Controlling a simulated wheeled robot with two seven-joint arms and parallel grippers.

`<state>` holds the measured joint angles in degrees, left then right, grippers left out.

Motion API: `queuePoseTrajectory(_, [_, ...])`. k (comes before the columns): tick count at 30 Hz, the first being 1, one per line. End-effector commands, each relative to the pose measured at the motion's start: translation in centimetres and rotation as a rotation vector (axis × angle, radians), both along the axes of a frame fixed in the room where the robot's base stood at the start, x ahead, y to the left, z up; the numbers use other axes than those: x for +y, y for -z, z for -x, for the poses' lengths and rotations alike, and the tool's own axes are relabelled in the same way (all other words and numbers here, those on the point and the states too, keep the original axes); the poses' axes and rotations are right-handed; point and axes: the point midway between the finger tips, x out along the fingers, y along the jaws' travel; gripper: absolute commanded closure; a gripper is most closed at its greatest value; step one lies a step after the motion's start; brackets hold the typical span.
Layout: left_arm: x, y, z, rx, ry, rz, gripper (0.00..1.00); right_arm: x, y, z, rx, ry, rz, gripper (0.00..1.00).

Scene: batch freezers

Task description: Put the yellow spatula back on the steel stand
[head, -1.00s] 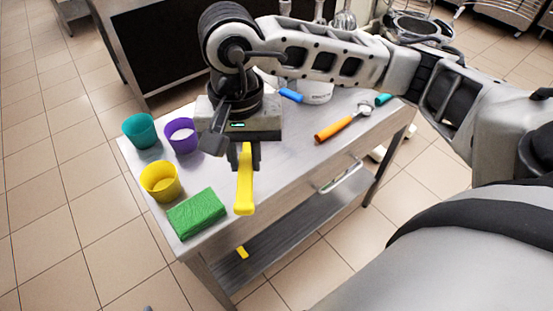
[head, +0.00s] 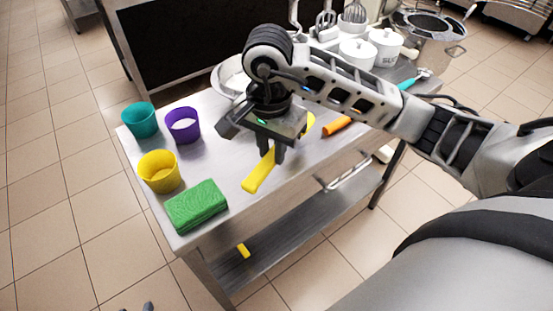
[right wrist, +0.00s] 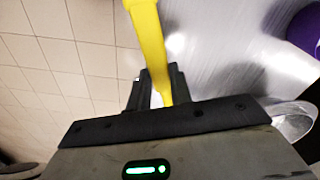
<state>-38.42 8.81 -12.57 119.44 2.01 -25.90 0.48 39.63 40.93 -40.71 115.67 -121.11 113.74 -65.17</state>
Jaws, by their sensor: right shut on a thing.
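My right gripper (head: 271,153) is shut on the yellow spatula (head: 258,173) and holds it above the table. The spatula's handle points down-left in the head view, and a yellow part shows on the far side of the gripper. In the right wrist view the yellow handle (right wrist: 149,35) passes between the fingers (right wrist: 156,88). Whisks (head: 326,24) and other utensils hang at the top edge; the steel stand itself is not clearly seen. Dark tips at the bottom edge seem to be my left gripper (head: 147,306), mostly out of frame.
On the steel table (head: 215,150) are a teal cup (head: 140,122), purple cup (head: 183,126), yellow cup (head: 159,172), green block (head: 197,206), orange-handled tool (head: 338,124) and white pots (head: 357,53). A small yellow piece (head: 243,250) lies on the lower shelf.

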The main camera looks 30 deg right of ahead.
Motion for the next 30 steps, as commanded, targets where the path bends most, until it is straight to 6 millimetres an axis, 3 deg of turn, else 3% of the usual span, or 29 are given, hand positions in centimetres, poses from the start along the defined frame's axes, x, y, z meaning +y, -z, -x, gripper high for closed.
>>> queuePoseTrajectory(11, [-0.2,-0.9,-0.2,-0.01,-0.006,0.007,0.64,-2.2,3.4,-1.8,0.002,0.001,0.002,1.0])
queuePoseTrajectory(16, [-0.1,-1.0,-0.1,-0.003,-0.006,0.0,0.64,-2.0,5.6,-1.7,0.0,0.0,-0.001,1.0])
queuePoseTrajectory(29, [0.0,0.0,-0.1,0.003,-0.005,-0.004,0.64,-2.1,6.5,-1.8,-0.004,-0.001,0.002,1.0])
queuePoseTrajectory(30, [0.0,-0.2,-0.1,0.001,-0.004,-0.003,0.64,-2.1,6.4,-1.8,-0.004,-0.001,0.001,0.73])
